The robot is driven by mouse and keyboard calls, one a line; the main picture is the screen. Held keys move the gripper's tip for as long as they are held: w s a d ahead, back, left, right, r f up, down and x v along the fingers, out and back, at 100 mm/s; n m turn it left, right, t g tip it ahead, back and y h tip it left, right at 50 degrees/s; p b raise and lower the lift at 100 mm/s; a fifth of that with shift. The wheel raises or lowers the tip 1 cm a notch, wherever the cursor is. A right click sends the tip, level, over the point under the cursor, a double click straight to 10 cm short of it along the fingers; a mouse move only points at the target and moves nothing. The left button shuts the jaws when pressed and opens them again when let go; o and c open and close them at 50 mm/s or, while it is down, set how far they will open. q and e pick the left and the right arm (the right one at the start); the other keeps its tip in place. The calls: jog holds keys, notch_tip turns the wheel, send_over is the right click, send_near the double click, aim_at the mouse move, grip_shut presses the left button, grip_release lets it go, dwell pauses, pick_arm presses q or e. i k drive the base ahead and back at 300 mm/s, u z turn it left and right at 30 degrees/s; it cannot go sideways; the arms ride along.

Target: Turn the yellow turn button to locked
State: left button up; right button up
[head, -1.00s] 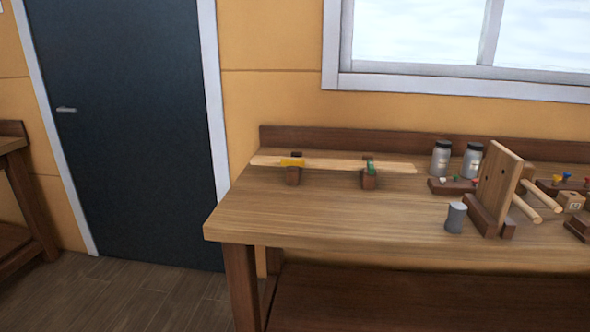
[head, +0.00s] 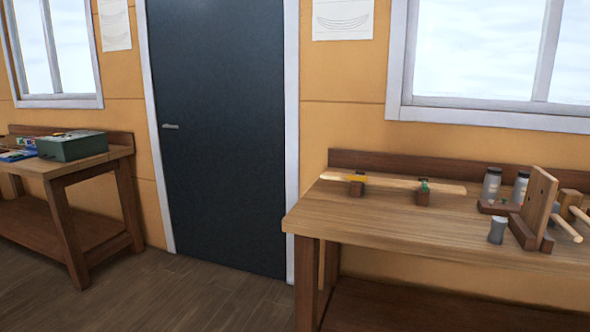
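The yellow turn button (head: 356,178) sits at the left part of a long light plank on the right-hand workbench. It lies on top of the plank above a dark wooden block (head: 356,189). A green turn button (head: 423,187) sits further right on the same plank (head: 390,183), above a second dark block. The yellow button looks roughly in line with the plank, but it is too small to tell its exact setting. Neither of my grippers is in view.
The workbench (head: 380,222) also holds jars (head: 491,184), a grey cylinder (head: 497,230) and an upright board with pegs (head: 537,200). A dark door (head: 215,130) stands left of it. A green box (head: 72,146) is on the left bench. The floor (head: 190,295) between is clear.

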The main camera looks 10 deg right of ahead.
aim_at(356, 178)
jog(key=u, duration=0.9)
jog(key=i, duration=1.8)
jog(key=z, duration=0.5)
